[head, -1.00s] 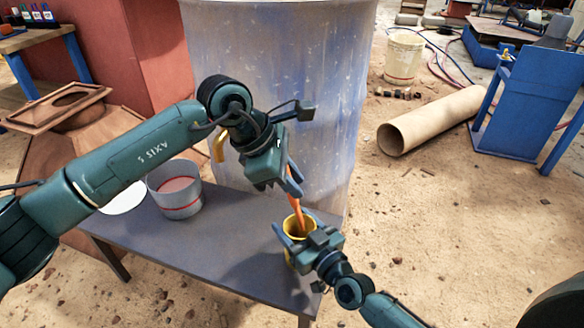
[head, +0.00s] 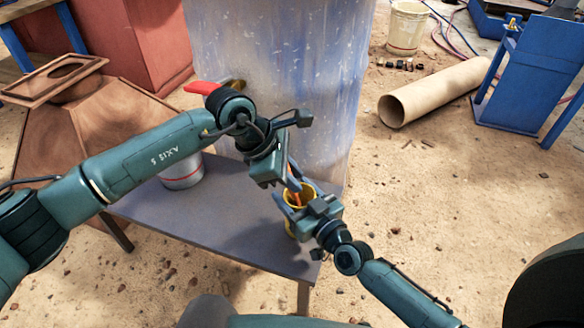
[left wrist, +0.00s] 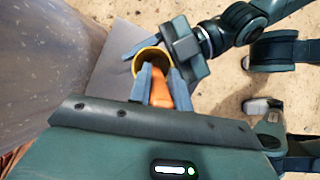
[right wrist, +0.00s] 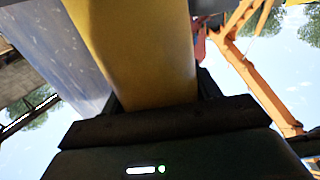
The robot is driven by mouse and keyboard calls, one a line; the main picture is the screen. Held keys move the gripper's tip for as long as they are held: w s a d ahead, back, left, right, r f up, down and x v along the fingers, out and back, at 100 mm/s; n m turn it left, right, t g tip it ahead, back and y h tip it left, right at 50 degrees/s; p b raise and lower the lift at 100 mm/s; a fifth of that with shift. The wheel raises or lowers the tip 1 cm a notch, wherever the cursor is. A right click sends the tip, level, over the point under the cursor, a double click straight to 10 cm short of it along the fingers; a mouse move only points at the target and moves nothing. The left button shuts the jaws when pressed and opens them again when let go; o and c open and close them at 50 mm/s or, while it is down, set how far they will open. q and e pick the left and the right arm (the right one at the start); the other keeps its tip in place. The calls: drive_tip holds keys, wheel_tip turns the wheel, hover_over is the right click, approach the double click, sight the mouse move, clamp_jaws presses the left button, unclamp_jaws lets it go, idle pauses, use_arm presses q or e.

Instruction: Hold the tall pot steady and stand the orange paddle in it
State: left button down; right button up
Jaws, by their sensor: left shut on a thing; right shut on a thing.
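The tall yellow pot (head: 303,224) stands upright near the right end of the grey table. My right gripper (head: 302,203) is shut on its sides; the right wrist view shows the yellow wall (right wrist: 135,50) filling the space between the fingers. My left gripper (head: 291,184) is just above the pot's rim and shut on the orange paddle (left wrist: 161,90). The paddle's lower part goes into the pot's mouth, seen also in the left wrist view (left wrist: 140,56). Its lower end is hidden inside, so I cannot tell whether it touches the bottom.
The grey table (head: 225,222) is clear in front. A grey pail (head: 182,172) is partly hidden behind my left arm. A large blue-grey drum (head: 300,80) stands close behind, with a red-handled valve (head: 205,87). A cardboard tube (head: 432,92) lies on the ground at right.

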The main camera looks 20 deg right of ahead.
use_arm(q)
drive_tip(key=shift+f, duration=0.1)
drive_tip(key=c, duration=1.2)
unclamp_jaws()
drive_tip(key=v, duration=1.2)
use_arm(e)
drive_tip(key=o, duration=1.1)
